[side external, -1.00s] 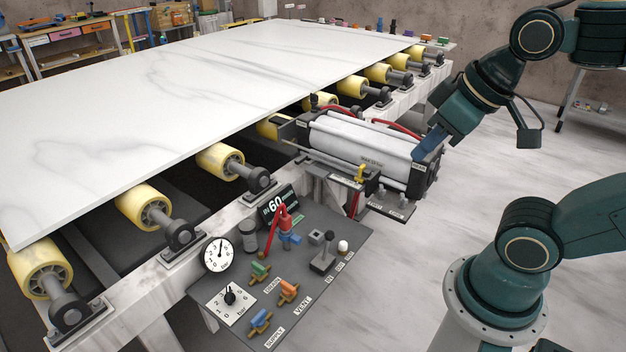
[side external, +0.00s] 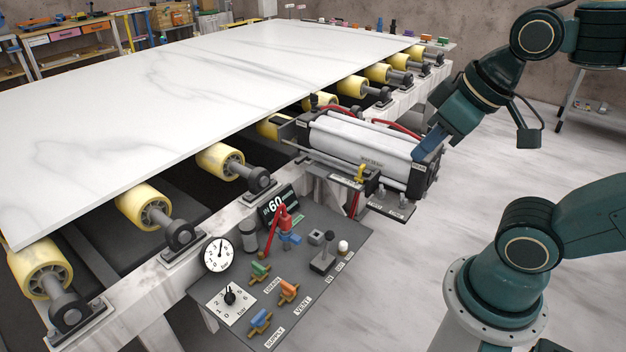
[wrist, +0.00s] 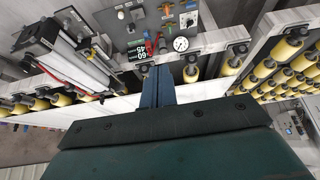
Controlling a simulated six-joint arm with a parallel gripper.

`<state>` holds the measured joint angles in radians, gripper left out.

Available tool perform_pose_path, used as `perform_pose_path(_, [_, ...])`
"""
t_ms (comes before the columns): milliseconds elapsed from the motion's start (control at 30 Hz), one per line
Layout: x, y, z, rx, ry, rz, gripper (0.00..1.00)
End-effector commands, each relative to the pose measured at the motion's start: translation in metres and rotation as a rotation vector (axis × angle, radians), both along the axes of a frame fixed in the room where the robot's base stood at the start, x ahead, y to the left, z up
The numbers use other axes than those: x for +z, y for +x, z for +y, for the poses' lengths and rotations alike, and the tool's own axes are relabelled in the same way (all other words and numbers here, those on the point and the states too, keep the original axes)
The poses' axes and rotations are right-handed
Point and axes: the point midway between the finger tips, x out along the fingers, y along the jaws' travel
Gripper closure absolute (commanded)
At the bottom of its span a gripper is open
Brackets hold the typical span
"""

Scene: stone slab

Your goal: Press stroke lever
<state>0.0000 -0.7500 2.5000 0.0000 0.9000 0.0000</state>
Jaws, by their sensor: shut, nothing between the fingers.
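My gripper (side external: 424,152) has blue fingers, shut with nothing between them. In the side view it is at the right end of the white cylinder unit (side external: 362,143); I cannot tell whether it touches it. In the wrist view the shut fingers (wrist: 157,72) point toward the table edge. No label that I can read says stroke. A dark upright lever (side external: 323,258) stands on the control panel, beside small labels. A yellow-handled lever (side external: 360,173) sits at the cylinder unit's front. I cannot tell which is the stroke lever.
The grey control panel (side external: 222,328) holds a round gauge (side external: 219,254), a display (side external: 277,206) reading 60, a red handle (side external: 277,222) and coloured valves labelled drain, vent and supply. A white slab (side external: 200,100) rests over yellow rollers (side external: 144,205). Red hoses run behind the cylinder unit.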

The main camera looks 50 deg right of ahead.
Motion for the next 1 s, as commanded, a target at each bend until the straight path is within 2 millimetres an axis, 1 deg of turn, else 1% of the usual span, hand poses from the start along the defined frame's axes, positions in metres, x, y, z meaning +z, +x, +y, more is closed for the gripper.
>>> perform_pose_path(367, [0.0,0.0,0.0,0.0,0.0,0.0,1.0])
perform_pose_path(567, [0.001,0.005,-0.001,-0.016,0.005,0.006,1.0])
perform_pose_path(767, [0.001,0.019,-0.004,-0.069,0.024,0.026,1.0])
perform_pose_path(1000, [0.0,0.049,-0.013,-0.177,0.062,0.063,1.0])
